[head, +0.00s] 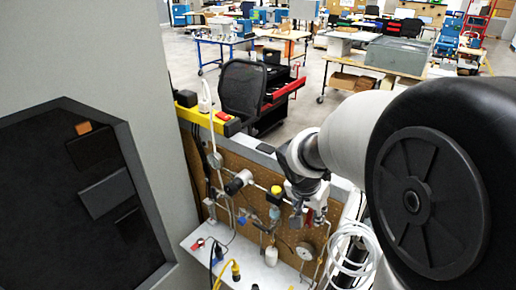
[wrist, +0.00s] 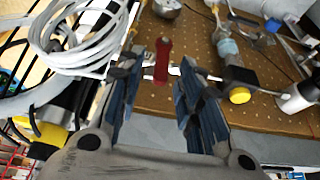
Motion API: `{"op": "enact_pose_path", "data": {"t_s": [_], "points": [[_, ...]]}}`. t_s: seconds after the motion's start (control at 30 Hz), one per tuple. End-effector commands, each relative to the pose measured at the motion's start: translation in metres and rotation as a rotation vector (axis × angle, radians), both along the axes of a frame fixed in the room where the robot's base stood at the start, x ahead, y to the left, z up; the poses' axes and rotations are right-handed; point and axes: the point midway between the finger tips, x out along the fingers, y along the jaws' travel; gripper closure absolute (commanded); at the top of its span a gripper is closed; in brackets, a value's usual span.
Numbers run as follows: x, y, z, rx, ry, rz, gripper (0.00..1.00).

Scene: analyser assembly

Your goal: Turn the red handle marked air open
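A red handle (wrist: 163,60) hangs vertically on piping in front of the brown pegboard (wrist: 200,105) in the wrist view. My gripper (wrist: 158,68) is open, with one dark finger on each side of the handle and gaps between. Whether the fingertips reach around it in depth I cannot tell. In the head view my gripper (head: 305,192) is at the right part of the pegboard panel (head: 262,180), and a small red patch (head: 308,217), likely the handle, shows just below it. No "air open" marking can be read.
A yellow-capped fitting (wrist: 238,94) is right of my fingers. Coiled white tubing (wrist: 75,40) is on the left. A round gauge (head: 305,251) is below my gripper in the head view. A white shelf (head: 235,262) runs along the panel's foot; a grey wall (head: 90,50) stands left.

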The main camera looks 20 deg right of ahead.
Motion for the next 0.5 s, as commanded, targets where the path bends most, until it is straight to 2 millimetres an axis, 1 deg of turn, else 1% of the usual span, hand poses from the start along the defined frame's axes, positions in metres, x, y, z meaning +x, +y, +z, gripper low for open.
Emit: {"op": "enact_pose_path", "data": {"t_s": [0.03, 0.13, 0.43, 0.5], "points": [[0.0010, -0.0015, -0.0056, 0.000, 0.001, 0.000, 0.67], [0.0024, -0.0031, -0.0106, 0.001, 0.000, -0.001, 0.67], [0.0031, -0.0036, -0.0120, 0.001, -0.001, -0.001, 0.67], [0.0031, -0.0036, -0.0120, 0.001, -0.001, -0.001, 0.71]]}}
